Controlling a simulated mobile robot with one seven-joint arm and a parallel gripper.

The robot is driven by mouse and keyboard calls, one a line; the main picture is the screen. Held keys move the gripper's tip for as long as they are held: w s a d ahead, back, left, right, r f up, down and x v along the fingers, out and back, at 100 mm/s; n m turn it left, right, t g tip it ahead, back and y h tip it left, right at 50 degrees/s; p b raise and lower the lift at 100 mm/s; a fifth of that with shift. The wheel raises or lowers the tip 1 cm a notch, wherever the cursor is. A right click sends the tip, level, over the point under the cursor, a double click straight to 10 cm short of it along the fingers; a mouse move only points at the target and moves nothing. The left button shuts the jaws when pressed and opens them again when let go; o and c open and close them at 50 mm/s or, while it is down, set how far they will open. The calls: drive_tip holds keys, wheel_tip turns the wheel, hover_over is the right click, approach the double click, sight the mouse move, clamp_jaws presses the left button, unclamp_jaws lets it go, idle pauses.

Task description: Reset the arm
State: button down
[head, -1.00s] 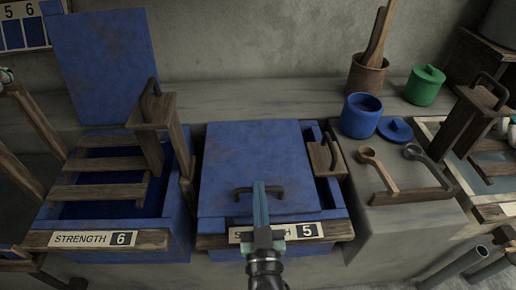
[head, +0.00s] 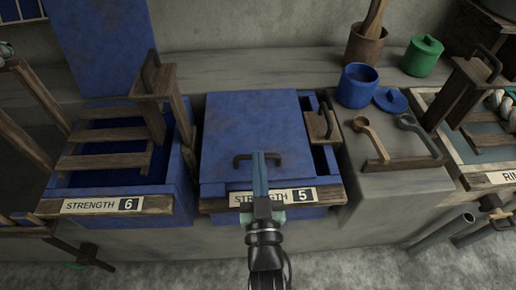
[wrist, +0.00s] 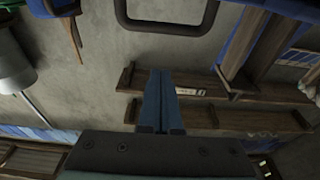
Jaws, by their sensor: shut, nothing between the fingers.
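My gripper (head: 259,158) shows in the head view in front of the blue vat labelled Strength 5 (head: 325,212). Its two blue fingers are together and hold nothing. In the head view the fingertips overlap the dark handle (head: 243,160) on the vat's closed blue lid (head: 225,120); I cannot tell whether they touch it. The wrist view shows the shut fingers (wrist: 161,75) pointing ahead, with a grey wall (wrist: 95,60) and wooden shelves (wrist: 225,117) beyond.
An open blue vat labelled Strength 6 (head: 185,190) with a wooden rack (head: 105,162) stands left. To the right are a blue pot (head: 357,90), a green lidded pot (head: 424,58) and two ladles on a wooden holder (head: 405,163). Grey pipes (head: 445,226) stick out at lower right. Floor shows in front.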

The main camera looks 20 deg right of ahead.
drive_tip(key=r+v, duration=0.1)
drive_tip(key=v, duration=0.5)
drive_tip(key=w+a+r+t, duration=0.1)
drive_tip(key=w+r, duration=0.2)
drive_tip(key=r, duration=0.5)
drive_tip(key=w+a+r+t+y, duration=0.1)
drive_tip(key=w+r, duration=0.2)
drive_tip(key=r, duration=0.6)
drive_tip(key=w+a+r+t, duration=0.1)
drive_tip(key=w+r+t, duration=0.1)
drive_tip(key=r, duration=0.6)
drive_tip(key=s+a+r+n+t+y, duration=0.1)
drive_tip(key=s+a+r, duration=0.15)
drive_tip(key=r, duration=0.65)
drive_tip(key=s+a+r+t+y, duration=0.15)
drive_tip(key=s+r, duration=0.25)
drive_tip(key=r, duration=0.4)
drive_tip(key=s+a+r+n+t, duration=0.1)
drive_tip(key=s+r, duration=0.2)
drive_tip(key=r, duration=0.6)
wheel_tip(320, 180, up, 19)
drive_tip(key=p, duration=1.8)
drive_tip(key=shift+a+f+p, duration=0.25)
drive_tip(key=shift+p, duration=0.15)
